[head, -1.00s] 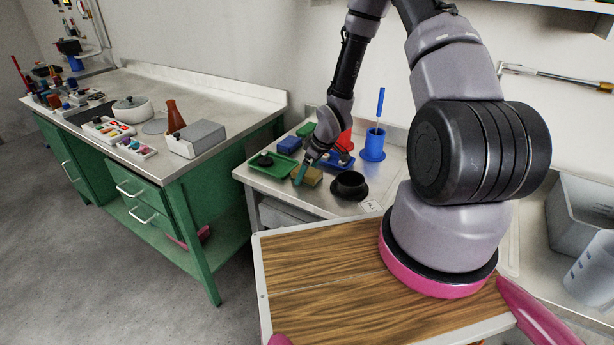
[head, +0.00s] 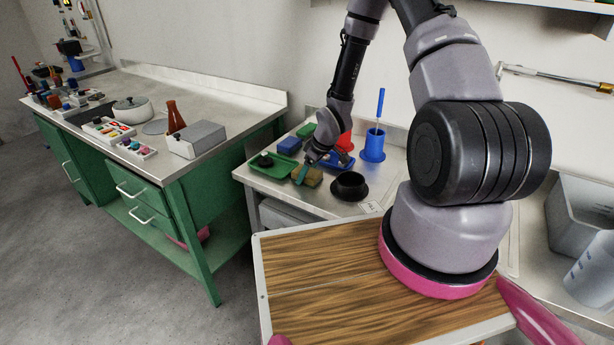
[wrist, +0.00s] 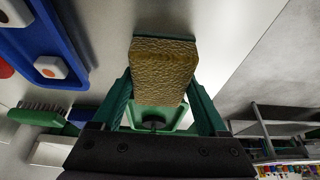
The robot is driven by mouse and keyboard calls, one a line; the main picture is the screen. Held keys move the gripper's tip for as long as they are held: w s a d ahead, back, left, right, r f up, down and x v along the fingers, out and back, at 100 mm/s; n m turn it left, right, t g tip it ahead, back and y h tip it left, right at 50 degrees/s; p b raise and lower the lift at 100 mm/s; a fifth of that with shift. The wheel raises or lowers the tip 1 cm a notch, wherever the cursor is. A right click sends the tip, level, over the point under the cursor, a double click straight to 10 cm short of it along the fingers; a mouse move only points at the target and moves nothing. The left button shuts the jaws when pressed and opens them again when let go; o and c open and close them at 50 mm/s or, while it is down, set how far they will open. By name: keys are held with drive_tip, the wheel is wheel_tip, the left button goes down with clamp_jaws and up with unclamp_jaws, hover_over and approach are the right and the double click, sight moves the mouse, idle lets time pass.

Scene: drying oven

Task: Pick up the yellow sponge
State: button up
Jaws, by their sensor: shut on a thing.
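The yellow sponge (wrist: 162,72) is a block with a rough yellow-brown face and a thin darker layer along one edge. In the wrist view it sits between the two green fingers of my gripper (wrist: 163,98), which are shut on its sides. In the head view the sponge (head: 313,178) shows low over the small metal table, beside the green tray (head: 262,170), partly covered by a finger of my gripper (head: 306,172). From these frames I cannot tell how far it is above the table top.
A black bowl on a dark saucer (head: 349,187) stands just right of the sponge. A blue holder with a brush (head: 373,147) and a red object (head: 345,141) stand behind.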

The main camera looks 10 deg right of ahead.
drive_tip(key=shift+r, duration=5.2)
